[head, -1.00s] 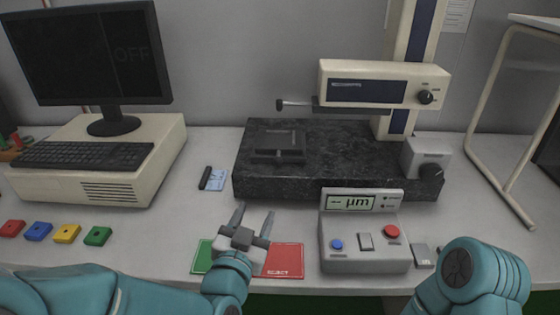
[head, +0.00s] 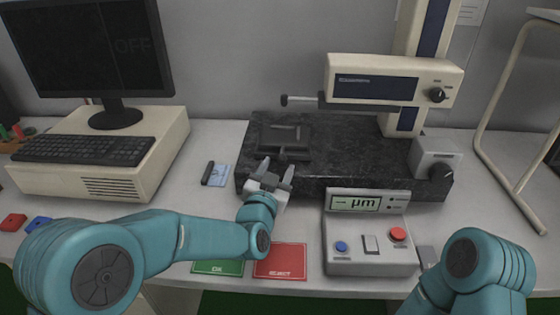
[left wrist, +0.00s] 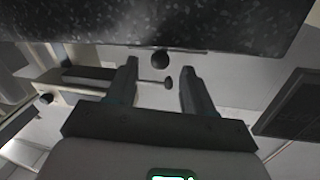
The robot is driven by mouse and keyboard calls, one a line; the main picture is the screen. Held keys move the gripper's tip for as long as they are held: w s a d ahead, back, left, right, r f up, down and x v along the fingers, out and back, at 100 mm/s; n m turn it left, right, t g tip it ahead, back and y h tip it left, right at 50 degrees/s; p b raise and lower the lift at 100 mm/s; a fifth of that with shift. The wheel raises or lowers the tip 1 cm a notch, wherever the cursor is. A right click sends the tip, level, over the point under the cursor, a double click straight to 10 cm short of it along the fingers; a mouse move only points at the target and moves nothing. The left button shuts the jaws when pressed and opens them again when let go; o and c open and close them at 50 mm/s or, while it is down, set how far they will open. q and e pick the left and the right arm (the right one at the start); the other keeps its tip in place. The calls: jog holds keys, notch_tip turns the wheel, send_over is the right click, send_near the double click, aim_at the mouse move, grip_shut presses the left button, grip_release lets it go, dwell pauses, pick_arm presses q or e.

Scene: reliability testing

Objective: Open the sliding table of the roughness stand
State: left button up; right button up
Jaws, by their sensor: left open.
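The roughness stand has a black speckled granite base (head: 350,172) with a cream drive unit (head: 395,78) on a column. The sliding table (head: 284,142), a flat dark block, sits on the left part of the base. My left gripper (head: 277,170) is open and empty at the base's front edge, in front of the sliding table. In the left wrist view, my left gripper (left wrist: 159,70) has its fingers spread, with a round dark knob (left wrist: 160,62) between the tips at the granite's edge. I cannot tell whether they touch it. My right gripper is out of view.
A control box (head: 368,240) with a µm display stands right of my left gripper. Green OK (head: 217,266) and red REJECT (head: 280,262) mats lie in front. A keyboard (head: 85,149) and monitor (head: 85,48) are at left.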

aim_at(281, 161)
pick_arm(q)
jog(key=shift+x, duration=1.55)
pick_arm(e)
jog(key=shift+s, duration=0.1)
